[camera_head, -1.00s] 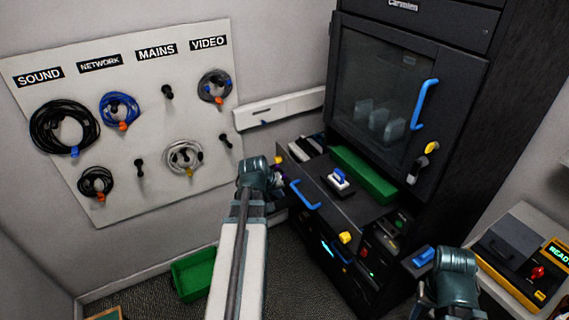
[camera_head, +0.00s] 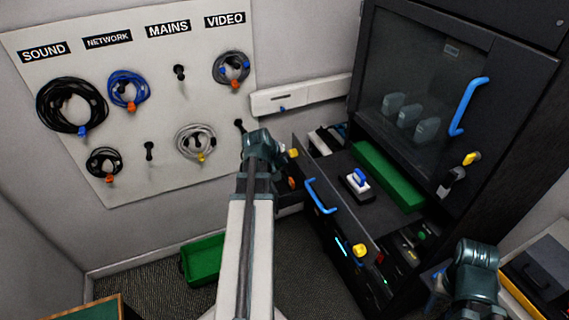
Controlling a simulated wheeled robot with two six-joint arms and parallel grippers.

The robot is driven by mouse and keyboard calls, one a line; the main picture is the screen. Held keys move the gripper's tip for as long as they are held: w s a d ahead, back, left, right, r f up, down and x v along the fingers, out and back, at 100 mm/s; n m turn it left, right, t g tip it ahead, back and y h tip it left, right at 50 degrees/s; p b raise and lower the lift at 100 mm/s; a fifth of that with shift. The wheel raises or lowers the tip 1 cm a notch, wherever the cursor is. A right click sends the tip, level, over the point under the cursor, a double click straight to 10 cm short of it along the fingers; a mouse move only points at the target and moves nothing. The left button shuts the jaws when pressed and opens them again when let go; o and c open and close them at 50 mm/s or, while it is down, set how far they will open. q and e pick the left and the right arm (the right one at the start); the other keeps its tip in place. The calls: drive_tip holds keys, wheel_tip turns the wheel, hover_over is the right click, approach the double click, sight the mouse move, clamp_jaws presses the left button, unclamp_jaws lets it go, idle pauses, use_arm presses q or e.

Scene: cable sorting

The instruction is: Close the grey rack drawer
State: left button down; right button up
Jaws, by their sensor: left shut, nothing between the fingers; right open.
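The grey rack drawer (camera_head: 338,226) is pulled out of the black rack cabinet, below its glass door. A long green block (camera_head: 388,176) and a small white-and-blue item (camera_head: 358,181) lie inside. My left gripper (camera_head: 262,147) is shut and empty, just left of the drawer front's far end; its fingertips are hard to make out, and I cannot tell whether it touches. My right gripper (camera_head: 474,264) is open, at lower right, away from the drawer; its fingers are mostly hidden.
The glass door (camera_head: 420,95) above is shut and has a blue handle (camera_head: 468,105). A cable board (camera_head: 130,110) hangs on the left wall. A green bin (camera_head: 202,262) stands on the floor. A dark device (camera_head: 540,270) sits at lower right.

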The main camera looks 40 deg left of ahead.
sight(362, 143)
use_arm(q)
drive_tip(key=shift+w+d+f+b, duration=0.1)
drive_tip(key=shift+w+f+b, duration=0.75)
drive_tip(key=shift+w, duration=0.45)
drive_tip(key=shift+w+d+f+b, duration=0.1)
drive_tip(key=shift+w+f+b, duration=0.55)
drive_tip(key=shift+w+f, duration=0.5)
drive_tip(key=shift+w+f+b, duration=0.75)
drive_tip(key=shift+w+f, duration=0.05)
drive_tip(key=shift+w, duration=0.6)
drive_tip(key=shift+w, duration=0.1)
drive_tip(key=w+d, duration=0.3)
drive_tip(key=w, duration=0.5)
drive_tip(key=w+d, duration=0.4)
drive_tip(key=w, duration=0.4)
drive_tip(key=w+d, duration=0.3)
drive_tip(key=w, duration=0.6)
drive_tip(key=shift+w+d, duration=0.1)
drive_tip(key=shift+d, duration=0.15)
drive_tip(key=shift+w+r, duration=0.1)
drive_tip(key=shift+w, duration=0.1)
